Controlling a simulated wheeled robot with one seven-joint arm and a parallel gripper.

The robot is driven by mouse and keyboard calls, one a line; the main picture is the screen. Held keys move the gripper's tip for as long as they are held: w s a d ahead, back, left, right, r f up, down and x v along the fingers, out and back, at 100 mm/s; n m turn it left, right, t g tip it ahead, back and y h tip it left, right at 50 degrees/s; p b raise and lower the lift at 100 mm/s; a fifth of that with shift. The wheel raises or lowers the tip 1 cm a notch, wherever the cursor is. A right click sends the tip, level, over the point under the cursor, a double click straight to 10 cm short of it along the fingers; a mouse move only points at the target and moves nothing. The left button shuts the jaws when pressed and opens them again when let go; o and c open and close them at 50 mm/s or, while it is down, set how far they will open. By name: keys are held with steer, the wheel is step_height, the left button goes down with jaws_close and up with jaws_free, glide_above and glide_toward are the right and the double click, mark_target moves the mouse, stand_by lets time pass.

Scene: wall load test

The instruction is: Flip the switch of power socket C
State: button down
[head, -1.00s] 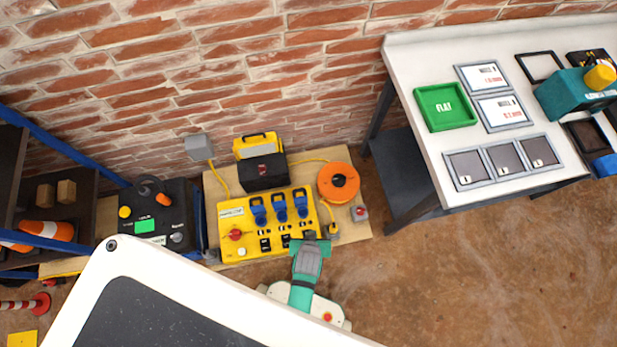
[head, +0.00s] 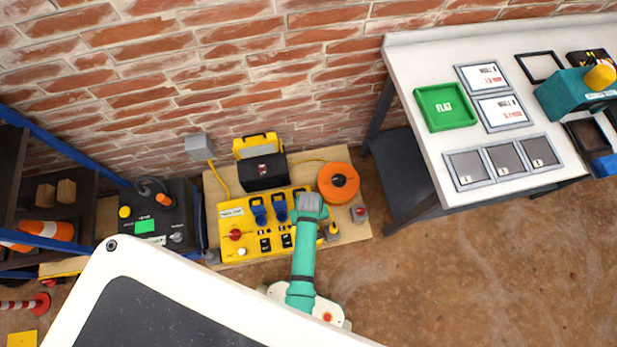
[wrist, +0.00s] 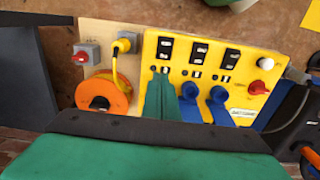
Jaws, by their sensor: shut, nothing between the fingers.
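A yellow power panel (head: 228,209) lies on a wooden board and carries a row of blue sockets with black switches. In the head view, the left socket (head: 258,211) and middle socket (head: 280,207) show; my arm covers the right socket and its switch. My gripper (head: 312,196) is over the panel's right part. In the wrist view, my shut, empty gripper (wrist: 164,76) points at the panel, just below the leftmost black switch (wrist: 165,48) and in front of the socket there. Contact cannot be told. Socket letters are unreadable, so I cannot tell which is C.
An orange cable reel (head: 339,183) and a grey box with a red knob (head: 359,213) stand right of the panel. A black case (head: 263,174) is behind it, near the brick wall. A white workbench (head: 423,68) stands at the right.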

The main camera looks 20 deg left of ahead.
step_height(320, 180, down, 14)
steer(key=shift+r, duration=0.1)
stand_by(0.5)
stand_by(0.4)
